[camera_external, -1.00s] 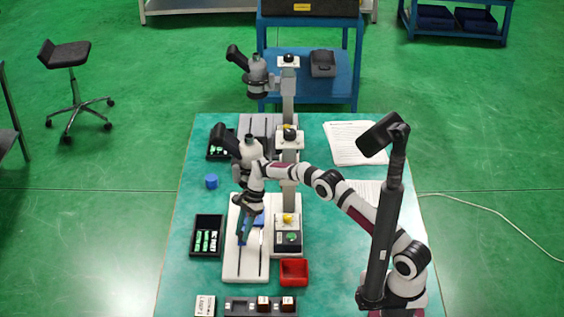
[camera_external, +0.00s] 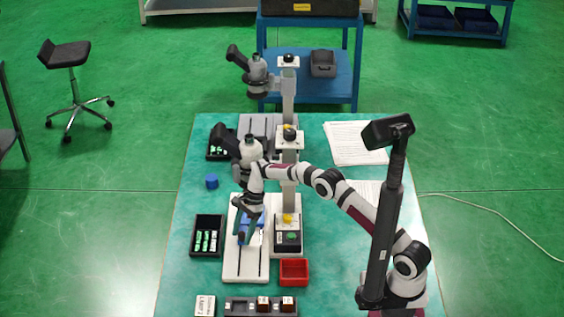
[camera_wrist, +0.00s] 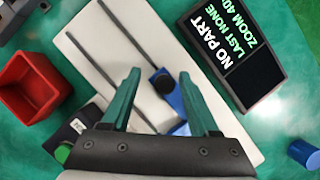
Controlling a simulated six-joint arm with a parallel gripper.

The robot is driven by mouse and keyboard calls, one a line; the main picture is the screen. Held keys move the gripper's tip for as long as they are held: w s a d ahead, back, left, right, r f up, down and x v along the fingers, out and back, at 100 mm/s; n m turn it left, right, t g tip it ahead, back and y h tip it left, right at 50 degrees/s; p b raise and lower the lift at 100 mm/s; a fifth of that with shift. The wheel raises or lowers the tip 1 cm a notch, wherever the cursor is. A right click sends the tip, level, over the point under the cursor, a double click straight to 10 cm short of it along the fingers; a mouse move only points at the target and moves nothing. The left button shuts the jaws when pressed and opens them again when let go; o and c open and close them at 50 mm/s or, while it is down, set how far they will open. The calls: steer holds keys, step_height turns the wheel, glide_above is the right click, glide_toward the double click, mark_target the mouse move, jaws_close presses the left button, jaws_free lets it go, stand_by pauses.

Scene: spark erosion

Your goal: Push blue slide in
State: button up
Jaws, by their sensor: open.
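The blue slide (camera_external: 249,239) sits on the white base plate (camera_external: 243,269) under the front microscope (camera_external: 250,151). My gripper (camera_external: 250,236) is low over the plate at the slide. I cannot tell whether a finger touches the slide. The gripper body hides the slide's near end.
A display box (camera_wrist: 232,48) reading NO PART stands beside the plate. A red bin (camera_external: 293,271) and a control box with a green button (camera_external: 288,237) are on the right. A blue cylinder (camera_external: 211,181) stands at the left. A parts rack (camera_external: 261,306) lies in front.

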steer(key=s, duration=1)
steer(key=shift+s+d+r, duration=0.1)
steer(key=shift+s+r, duration=0.2)
steer(key=shift+s, duration=0.05)
steer(key=v, duration=1.4)
steer(key=d+r+n+t, duration=0.1)
steer(key=d+r, duration=0.2)
steer(key=d, duration=0.9)
steer(key=d+r+t, duration=0.1)
steer(key=d+r, duration=0.3)
steer(key=d, duration=0.9)
steer(key=shift+w+d+r+n, duration=0.3)
steer(key=shift+w+d+n, duration=0.05)
steer(key=shift+w+n, duration=0.05)
